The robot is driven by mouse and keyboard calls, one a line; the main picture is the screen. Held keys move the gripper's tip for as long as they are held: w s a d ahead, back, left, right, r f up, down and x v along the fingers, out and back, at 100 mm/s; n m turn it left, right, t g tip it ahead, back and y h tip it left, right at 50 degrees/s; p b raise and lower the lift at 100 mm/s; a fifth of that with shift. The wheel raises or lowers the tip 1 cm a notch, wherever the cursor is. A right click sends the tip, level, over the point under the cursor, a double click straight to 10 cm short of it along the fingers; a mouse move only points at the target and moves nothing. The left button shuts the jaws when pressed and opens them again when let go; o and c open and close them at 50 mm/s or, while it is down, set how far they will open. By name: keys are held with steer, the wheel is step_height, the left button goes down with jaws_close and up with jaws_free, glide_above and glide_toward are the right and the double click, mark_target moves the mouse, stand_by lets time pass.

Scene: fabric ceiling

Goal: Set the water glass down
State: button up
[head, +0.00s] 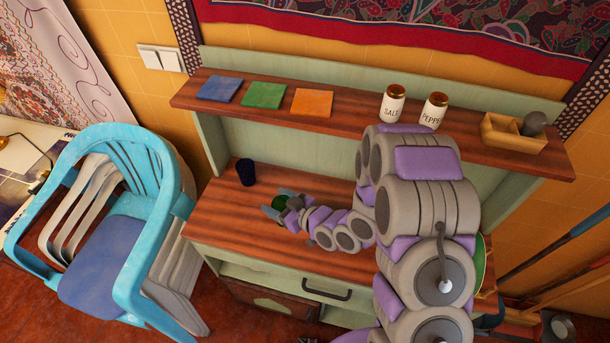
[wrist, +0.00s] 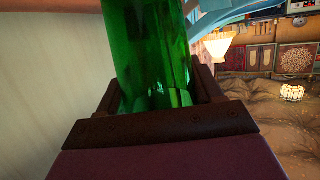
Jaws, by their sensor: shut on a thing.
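A green, see-through glass (wrist: 152,55) sits between the two dark fingers of my gripper (head: 279,204), which is shut on it. In the head view only a small green part of the glass (head: 279,202) shows at the fingertips, low over the wooden counter (head: 225,215). I cannot tell whether its base touches the counter. A dark blue cup (head: 246,172) stands upright on the counter, to the left of my gripper and further back.
The shelf (head: 350,112) above holds blue, green and orange squares, salt (head: 392,105) and pepper (head: 434,110) jars and a wooden box (head: 513,132). A blue chair (head: 110,220) stands left of the counter. Counter space around my gripper is clear.

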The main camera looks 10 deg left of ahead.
steer(key=shift+w+a+f+b, duration=0.4)
steer(key=shift+w+a+b, duration=0.15)
steer(key=shift+w+b, duration=0.35)
steer(key=w+f+b, duration=0.1)
steer(key=w, duration=0.3)
steer(key=w+a+f+b, duration=0.1)
steer(key=w, duration=0.4)
steer(key=w+f+b, duration=0.1)
steer(key=w, duration=0.3)
steer(key=shift+w+a+f+b, duration=0.15)
steer(key=shift+a+f+b, duration=0.15)
steer(key=shift+f+b, duration=0.1)
steer(key=shift+a+f, duration=0.2)
steer(key=shift+a, duration=0.4)
steer(key=o, duration=0.8)
steer(key=shift+a, duration=0.3)
steer(key=o, duration=0.3)
steer(key=shift+d, duration=0.5)
steer(key=shift+d+r, duration=0.15)
steer(key=shift+d, duration=0.2)
